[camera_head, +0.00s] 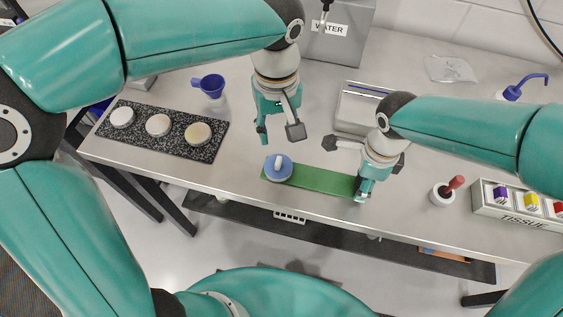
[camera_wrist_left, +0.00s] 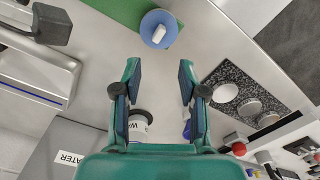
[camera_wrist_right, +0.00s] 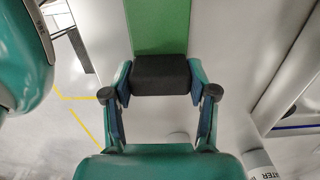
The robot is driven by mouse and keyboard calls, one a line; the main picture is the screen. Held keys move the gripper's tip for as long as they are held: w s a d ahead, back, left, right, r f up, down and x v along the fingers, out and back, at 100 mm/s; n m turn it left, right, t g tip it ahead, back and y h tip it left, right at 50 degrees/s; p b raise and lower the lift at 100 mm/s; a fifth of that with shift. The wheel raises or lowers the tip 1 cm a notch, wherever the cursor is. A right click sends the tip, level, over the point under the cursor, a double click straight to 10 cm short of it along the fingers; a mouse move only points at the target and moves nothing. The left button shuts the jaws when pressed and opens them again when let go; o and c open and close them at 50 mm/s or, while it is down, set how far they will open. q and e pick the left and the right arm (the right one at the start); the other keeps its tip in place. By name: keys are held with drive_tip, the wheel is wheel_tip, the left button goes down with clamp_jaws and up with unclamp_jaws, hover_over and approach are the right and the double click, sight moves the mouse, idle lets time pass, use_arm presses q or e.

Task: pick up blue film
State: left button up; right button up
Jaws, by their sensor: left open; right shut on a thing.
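No thing is plainly recognisable as a blue film. A round blue disc (camera_head: 278,168) with a white grip on top sits at the left end of a green strip (camera_head: 322,179); it also shows in the left wrist view (camera_wrist_left: 159,29). My left gripper (camera_head: 273,132) is open and empty, above the bench behind the disc. My right gripper (camera_head: 362,190) is at the strip's right end. In the right wrist view its fingers close on a dark block (camera_wrist_right: 160,75) at the end of the strip.
A metal tray (camera_head: 355,108) is behind. The bench's front edge is close to the strip.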

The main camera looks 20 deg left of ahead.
use_arm(q)
drive_tip(key=m, duration=0.6)
hover_over(280, 156)
drive_tip(key=f, duration=0.6)
drive_tip(key=shift+s+a+f, duration=0.15)
drive_tip(key=shift+s+a, duration=0.15)
drive_tip(key=f, duration=0.5)
drive_tip(key=shift+w+d, duration=0.25)
drive_tip(key=shift+w, duration=0.1)
drive_tip(key=c, duration=0.8)
